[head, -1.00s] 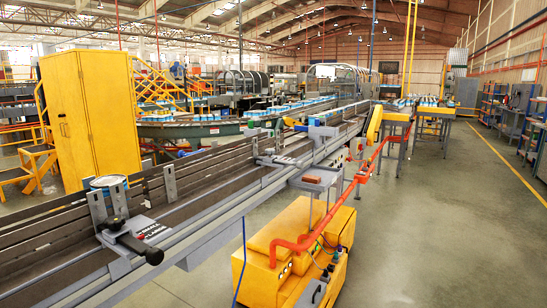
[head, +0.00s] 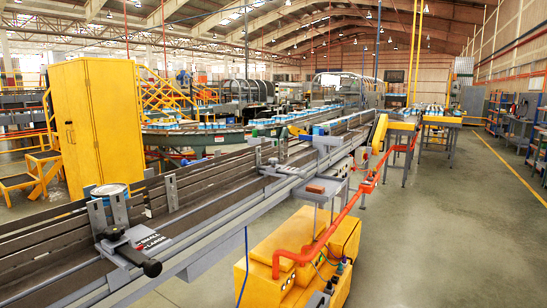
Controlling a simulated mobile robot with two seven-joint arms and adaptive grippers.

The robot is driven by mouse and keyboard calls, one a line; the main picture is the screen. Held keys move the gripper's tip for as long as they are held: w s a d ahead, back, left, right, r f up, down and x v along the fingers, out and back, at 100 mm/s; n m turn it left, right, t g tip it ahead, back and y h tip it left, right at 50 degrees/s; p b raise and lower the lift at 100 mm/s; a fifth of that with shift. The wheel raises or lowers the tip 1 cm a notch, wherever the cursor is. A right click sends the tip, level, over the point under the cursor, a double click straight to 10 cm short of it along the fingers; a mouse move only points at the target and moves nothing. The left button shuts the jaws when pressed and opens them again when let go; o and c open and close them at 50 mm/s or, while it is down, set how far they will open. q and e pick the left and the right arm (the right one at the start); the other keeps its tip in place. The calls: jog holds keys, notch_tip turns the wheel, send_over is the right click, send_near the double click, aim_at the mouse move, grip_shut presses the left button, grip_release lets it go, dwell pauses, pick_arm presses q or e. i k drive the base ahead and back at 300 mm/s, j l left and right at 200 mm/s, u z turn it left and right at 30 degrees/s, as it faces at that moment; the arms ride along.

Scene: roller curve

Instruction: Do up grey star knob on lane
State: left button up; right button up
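A dark grey knob (head: 113,233) sits on a grey bracket plate (head: 135,243) on the conveyor lane (head: 60,265) at the lower left of the head view. It is too small to tell clearly whether it is star-shaped or how tight it is. A black-ended lever handle (head: 151,267) sticks out from the plate toward the lower right. Neither of my grippers shows.
A yellow machine (head: 285,258) with a red pipe (head: 310,247) stands in front of the lane. A small platform holds a brown block (head: 315,189). A yellow cabinet (head: 98,125) stands behind the lane. The grey floor (head: 450,240) at right is open.

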aim_at(272, 161)
jog(key=i+l+u, duration=0.1)
jog(key=i+l, duration=0.4)
jog(key=l, duration=0.2)
jog(key=i+l+u, duration=0.15)
jog(key=l, duration=0.25)
jog(key=i+l, duration=0.35)
jog(key=i+l+u, duration=0.15)
jog(key=l, duration=0.25)
jog(key=i, duration=0.1)
